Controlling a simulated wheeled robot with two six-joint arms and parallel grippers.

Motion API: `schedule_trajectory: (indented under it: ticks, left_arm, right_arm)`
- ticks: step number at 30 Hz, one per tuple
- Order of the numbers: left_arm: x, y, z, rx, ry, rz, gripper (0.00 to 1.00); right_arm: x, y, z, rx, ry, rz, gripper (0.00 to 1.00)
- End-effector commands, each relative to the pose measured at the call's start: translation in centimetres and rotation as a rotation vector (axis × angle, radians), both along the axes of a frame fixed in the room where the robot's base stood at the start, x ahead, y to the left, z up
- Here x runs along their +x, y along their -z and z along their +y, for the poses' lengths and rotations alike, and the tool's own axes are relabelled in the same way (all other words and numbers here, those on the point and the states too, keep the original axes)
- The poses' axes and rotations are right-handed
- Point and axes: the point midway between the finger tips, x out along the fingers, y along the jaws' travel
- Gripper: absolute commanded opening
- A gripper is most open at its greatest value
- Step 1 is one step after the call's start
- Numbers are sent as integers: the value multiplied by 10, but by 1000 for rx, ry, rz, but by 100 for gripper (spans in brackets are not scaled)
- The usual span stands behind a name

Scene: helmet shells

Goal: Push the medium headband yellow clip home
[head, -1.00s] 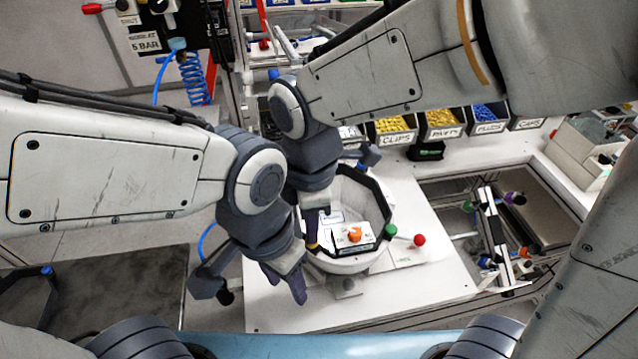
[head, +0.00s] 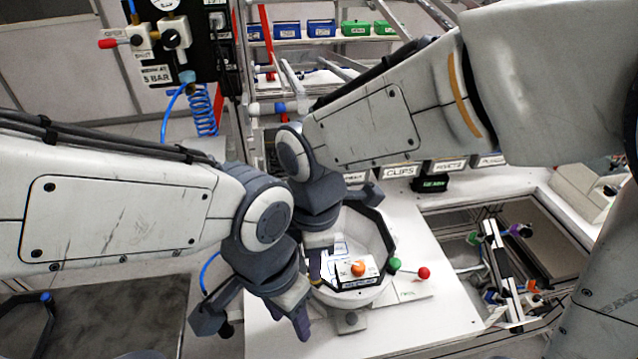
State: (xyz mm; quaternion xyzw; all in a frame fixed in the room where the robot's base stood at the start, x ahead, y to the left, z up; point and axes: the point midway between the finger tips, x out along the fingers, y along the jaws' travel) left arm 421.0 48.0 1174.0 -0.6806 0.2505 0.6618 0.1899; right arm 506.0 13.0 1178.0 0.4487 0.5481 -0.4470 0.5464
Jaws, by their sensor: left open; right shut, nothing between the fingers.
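The white helmet shell (head: 376,295) stands open side up on the white bench, with a dark angular band (head: 384,232) along its inner rim that looks like the headband. My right gripper (head: 316,272) is shut and empty, pointing down at the shell's left rim. The yellow clip cannot be made out now; that part of the rim is hidden by my grippers. My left gripper (head: 296,312) is open and empty, just outside the shell's lower left side, below my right gripper.
An orange knob (head: 358,268) on a white labelled piece shows within the shell. A green ball (head: 394,264) and a red ball (head: 424,272) are at its right. Labelled bins (head: 399,172) line the back. The bench is clear at front right (head: 420,315).

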Motion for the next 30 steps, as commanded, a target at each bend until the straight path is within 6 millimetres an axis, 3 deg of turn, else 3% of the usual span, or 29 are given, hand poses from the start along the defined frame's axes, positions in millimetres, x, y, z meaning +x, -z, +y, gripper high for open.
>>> schedule_trajectory:
  ticks: [1,5,7,16,21,30]
  left_arm:
    - [0,-15,0,0,-1,0,50]
    - [0,-38,0,0,3,0,50]
    - [0,-24,0,-1,3,-2,50]
    - [0,-15,0,0,0,0,50]
    - [0,-14,0,0,0,0,50]
    - [0,-14,0,0,0,0,50]
  right_arm:
    - [0,-16,1,2,-2,-3,0]
    - [2,-43,3,7,-5,-15,0]
    - [4,-51,4,14,-5,-23,0]
    - [4,-115,3,12,-4,-22,0]
    - [4,-132,3,9,-4,-20,0]
    - [3,-136,2,8,-4,-19,0]
